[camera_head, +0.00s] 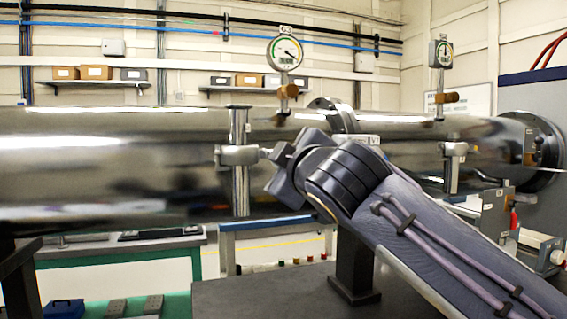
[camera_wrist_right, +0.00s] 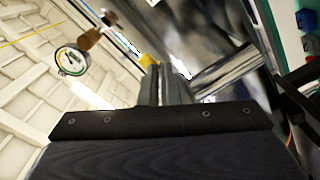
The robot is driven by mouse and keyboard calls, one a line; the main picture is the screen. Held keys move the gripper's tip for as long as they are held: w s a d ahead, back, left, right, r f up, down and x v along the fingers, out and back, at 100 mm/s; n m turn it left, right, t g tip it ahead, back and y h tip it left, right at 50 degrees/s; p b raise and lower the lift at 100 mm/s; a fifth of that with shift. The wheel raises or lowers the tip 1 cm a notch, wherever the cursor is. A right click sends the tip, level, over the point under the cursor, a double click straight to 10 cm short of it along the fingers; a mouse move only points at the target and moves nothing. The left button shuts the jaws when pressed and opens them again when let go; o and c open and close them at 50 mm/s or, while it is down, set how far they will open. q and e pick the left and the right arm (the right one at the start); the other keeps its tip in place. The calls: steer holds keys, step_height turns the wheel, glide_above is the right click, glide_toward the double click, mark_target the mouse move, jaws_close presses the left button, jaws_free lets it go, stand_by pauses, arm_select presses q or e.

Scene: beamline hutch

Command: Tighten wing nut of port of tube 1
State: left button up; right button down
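A long polished steel tube (camera_head: 90,165) runs across the head view. A vertical port (camera_head: 240,190) with a clamp (camera_head: 236,155) stands against its front. A small threaded end of the clamp, apparently with the wing nut, points right towards my right gripper (camera_head: 276,163); the nut itself is mostly hidden. My right arm comes in from the lower right, and its gripper is right beside the clamp's right end. In the right wrist view the gripper (camera_wrist_right: 166,84) is seen edge-on past its dark body, so its opening and any contact are unclear. My left gripper is in neither view.
A dial gauge (camera_head: 285,53) with a brown valve stands above the tube, and it also shows in the right wrist view (camera_wrist_right: 71,61). A dark bench surface (camera_head: 265,295) lies below.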

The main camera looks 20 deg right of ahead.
steer(key=c, duration=1.9)
jaws_free()
steer(key=s, duration=0.7)
steer(key=shift+s+d, duration=0.15)
steer(key=shift+s, duration=0.25)
